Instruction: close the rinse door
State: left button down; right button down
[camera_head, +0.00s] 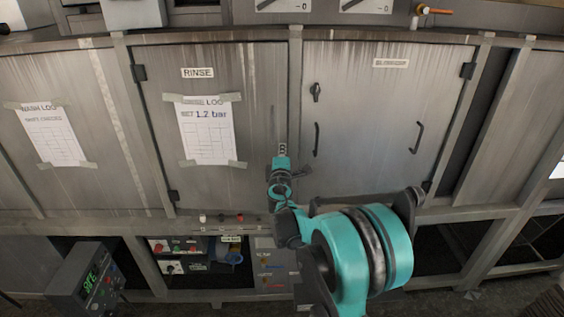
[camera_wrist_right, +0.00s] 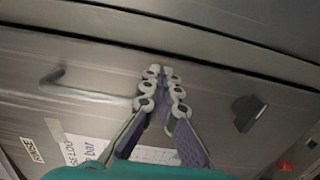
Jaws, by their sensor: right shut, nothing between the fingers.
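The rinse door (camera_head: 247,80) is a grey metal panel left of centre in the head view, with a RINSE label (camera_head: 198,73) and a taped log sheet (camera_head: 207,132). It looks about flush with its frame; a small gap cannot be ruled out. My right gripper (camera_head: 283,150) is at the door's right edge, fingers together and empty. In the right wrist view its fingertips (camera_wrist_right: 162,72) are in front of the door face; contact is unclear. There, a bar handle (camera_wrist_right: 90,92) is left of the fingers and a dark latch (camera_wrist_right: 248,112) right. My left gripper is out of view.
A neighbouring door (camera_head: 375,110) on the right, with a handle and latch, looks shut. A panel with a wash log (camera_head: 45,135) is on the left. Below are a shelf with boxes (camera_head: 180,255) and a control box (camera_head: 88,282).

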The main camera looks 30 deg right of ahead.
aim_at(283, 141)
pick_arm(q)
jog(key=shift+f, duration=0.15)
pick_arm(e)
jog(key=shift+w+d, duration=0.3)
jog(key=shift+w, duration=0.2)
jog(key=x, duration=0.4)
jog(key=shift+w+d+r, duration=0.1)
jog(key=shift+w+d, duration=0.1)
jog(key=shift+w, duration=0.1)
jog(key=shift+s+r, duration=0.15)
jog(key=shift+r, duration=0.15)
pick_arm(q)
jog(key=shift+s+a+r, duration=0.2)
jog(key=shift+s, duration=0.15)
pick_arm(e)
jog(key=shift+a, duration=0.1)
